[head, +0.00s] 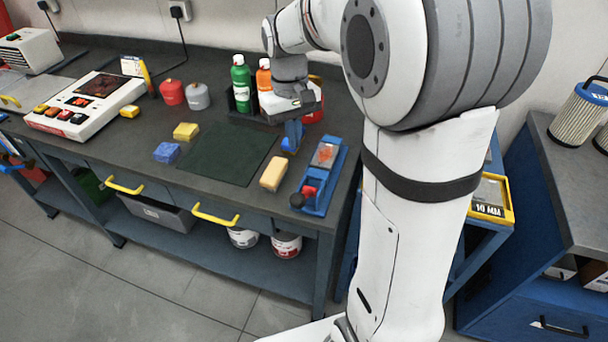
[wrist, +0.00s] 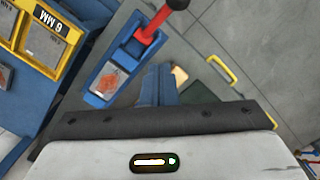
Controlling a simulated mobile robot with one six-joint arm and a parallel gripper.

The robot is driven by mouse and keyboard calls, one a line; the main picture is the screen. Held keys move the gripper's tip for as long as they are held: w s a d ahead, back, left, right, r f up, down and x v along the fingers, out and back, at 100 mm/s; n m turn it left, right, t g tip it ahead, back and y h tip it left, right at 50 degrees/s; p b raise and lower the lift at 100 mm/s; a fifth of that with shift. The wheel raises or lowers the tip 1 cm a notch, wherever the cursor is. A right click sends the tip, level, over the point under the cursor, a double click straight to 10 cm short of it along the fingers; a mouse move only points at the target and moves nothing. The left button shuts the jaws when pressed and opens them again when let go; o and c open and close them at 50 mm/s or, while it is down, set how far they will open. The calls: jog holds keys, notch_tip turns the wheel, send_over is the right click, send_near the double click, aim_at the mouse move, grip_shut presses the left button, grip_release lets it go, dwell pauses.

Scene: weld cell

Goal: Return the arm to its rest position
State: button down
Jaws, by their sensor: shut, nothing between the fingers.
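My white arm reaches over the dark workbench (head: 120,190) in the head view. My gripper (head: 292,140) points down above the bench's right part, between the green and orange bottles and the blue tool with the red lever. Its blue fingers are together and hold nothing. In the wrist view the shut fingers (wrist: 158,84) show at the centre, beside the blue tool (wrist: 115,75).
The blue tool (head: 322,165) with a red lever stands near the bench's right edge. A green bottle (head: 241,85) and an orange bottle (head: 264,80) stand behind my gripper. A tan block (head: 273,174) lies by the dark green mat (head: 225,158). Yellow handles (head: 215,217) jut from the bench front.

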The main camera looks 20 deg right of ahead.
jog(key=shift+s, duration=0.1)
dwell(0.3)
jog(key=s+m+t, duration=0.2)
jog(key=s+t, duration=0.2)
jog(key=s, duration=1.3)
jog(key=shift+d, duration=0.15)
jog(key=shift+s+r, duration=0.1)
jog(key=shift+r, duration=0.05)
